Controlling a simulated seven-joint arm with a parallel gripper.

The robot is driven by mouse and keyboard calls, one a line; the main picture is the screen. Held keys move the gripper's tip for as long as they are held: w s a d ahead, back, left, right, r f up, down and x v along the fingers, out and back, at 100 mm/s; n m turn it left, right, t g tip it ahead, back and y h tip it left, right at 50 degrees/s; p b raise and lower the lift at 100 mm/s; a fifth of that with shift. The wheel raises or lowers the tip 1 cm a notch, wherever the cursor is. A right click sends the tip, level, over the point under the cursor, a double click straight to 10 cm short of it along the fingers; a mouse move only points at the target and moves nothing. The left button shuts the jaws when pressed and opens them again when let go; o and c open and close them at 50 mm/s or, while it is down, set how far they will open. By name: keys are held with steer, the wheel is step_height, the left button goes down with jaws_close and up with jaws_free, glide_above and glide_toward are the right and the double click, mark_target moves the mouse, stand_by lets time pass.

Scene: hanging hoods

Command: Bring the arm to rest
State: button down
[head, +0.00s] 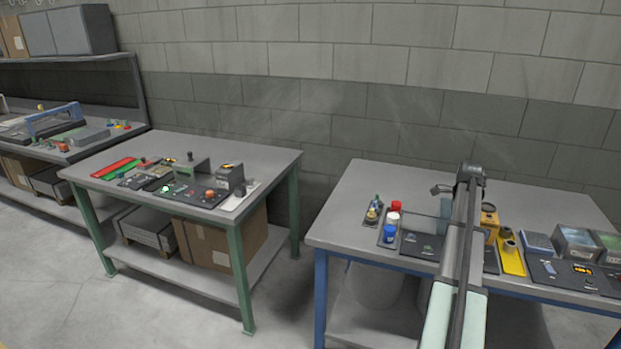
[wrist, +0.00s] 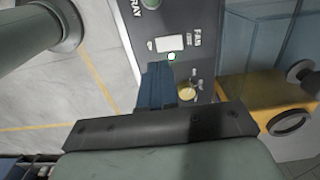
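My arm (head: 463,240) reaches from the bottom of the head view over the right table, its bent end above the table's back part. In the wrist view my gripper (wrist: 157,88) shows as dark blue fingers close together, with no gap or held thing visible between them. The fingers lie in front of a dark panel (wrist: 180,18) marked FAN, near a white switch plate and a small lit green dot. I cannot tell whether the fingertips touch the panel. In the head view the arm hides part of the table, and the fingers cannot be made out clearly.
A green-legged table (head: 270,158) with control boxes stands left. A block wall is behind. Glass and a yellow fixture (wrist: 265,98) are close right in the wrist view.

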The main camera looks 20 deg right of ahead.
steer(key=shift+s, duration=0.1)
steer(key=s+a+f+m+t+h, duration=0.2)
steer(key=s+a+h, duration=0.1)
steer(key=s, duration=0.5)
steer(key=w+a+f+n+g+y, duration=0.15)
steer(key=a+f+n, duration=0.65)
steer(key=a+f, duration=0.95)
steer(key=w+a+f+n+g+y, duration=0.15)
steer(key=a+f+n, duration=0.55)
steer(key=a+f, duration=1)
steer(key=s+a+f+n+g, duration=0.2)
steer(key=s+a+f+n, duration=0.2)
steer(key=s+a, duration=0.3)
steer(key=s+a+f+n+g, duration=0.2)
steer(key=s+a+f+n, duration=0.2)
steer(key=s+a, duration=0.4)
steer(key=s+a+f+n+g, duration=0.1)
steer(key=s+a+f+n, duration=0.3)
steer(key=s+a+n, duration=0.2)
steer(key=s+a, duration=0.2)
steer(key=s, duration=0.1)
steer(key=shift+s+a+g, duration=0.15)
steer(key=shift+s+g, duration=0.05)
steer(key=shift+g, duration=0.2)
steer(key=shift+f, duration=0.1)
